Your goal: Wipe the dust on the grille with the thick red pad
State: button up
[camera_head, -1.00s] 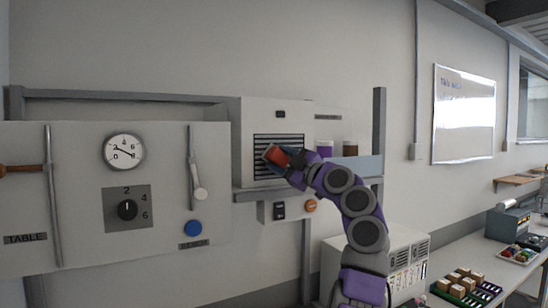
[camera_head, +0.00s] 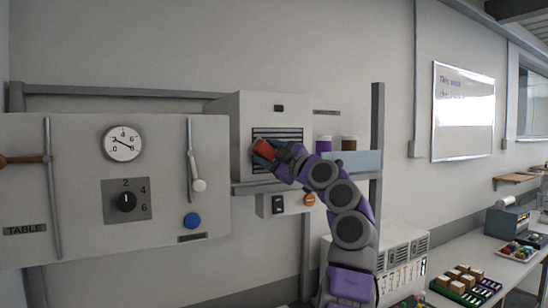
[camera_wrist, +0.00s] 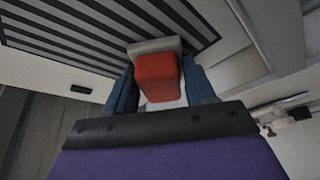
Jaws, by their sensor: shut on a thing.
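The grille (camera_head: 290,133) is a panel of dark horizontal slats on the front of a pale wall box. In the wrist view its slats (camera_wrist: 65,32) run across the upper left. My gripper (camera_head: 271,153) is shut on the thick red pad (camera_head: 264,149). In the wrist view the red pad (camera_wrist: 155,76) sits between the two blue fingers, with a grey layer on its far side against or very close to the slats. My gripper covers the lower part of the grille in the head view. I cannot make out dust on the slats.
A shelf (camera_head: 355,160) with a purple jar (camera_head: 324,144) and a brown jar (camera_head: 349,143) is right of the box. A control panel (camera_head: 75,180) with a gauge, knob and levers stands left. A black switch (camera_head: 278,204) and orange button (camera_head: 309,199) sit below.

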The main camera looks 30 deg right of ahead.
jog(key=shift+a+f, duration=0.1)
jog(key=shift+f, duration=0.1)
jog(key=shift+s+a+f+b, duration=0.15)
jog(key=shift+s+b, duration=0.25)
jog(key=shift+b, duration=0.4)
jog(key=shift+s+d+r+b, duration=0.15)
jog(key=shift+s+b, duration=0.55)
jog(key=shift+s, duration=0.55)
jog(key=shift+s+d+r+b, duration=0.15)
jog(key=shift+s+b, duration=0.5)
jog(key=shift+s, duration=0.55)
jog(key=s+b, duration=0.2)
jog(key=s, duration=0.1)
jog(key=shift+w, duration=0.1)
